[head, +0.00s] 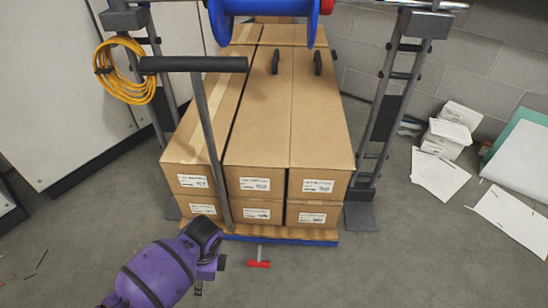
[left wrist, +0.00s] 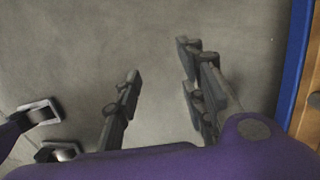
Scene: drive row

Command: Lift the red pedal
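The red pedal (head: 259,264) is a small bar on a short grey stem. It sits low at the front edge of the cart deck, near the floor, in the head view. My left gripper (head: 211,277) is to the left of the pedal, apart from it, pointing down. In the left wrist view my left gripper (left wrist: 158,62) is open, with only grey floor between its fingers. The pedal does not show in the left wrist view. My right gripper is in neither view.
The cart deck (head: 279,236) with a blue edge carries stacked cardboard boxes (head: 257,115). A dark T-shaped handle (head: 195,64) rises at its front left. A yellow cable coil (head: 124,72) hangs left. Papers (head: 440,174) lie on the floor at right. The floor before the cart is clear.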

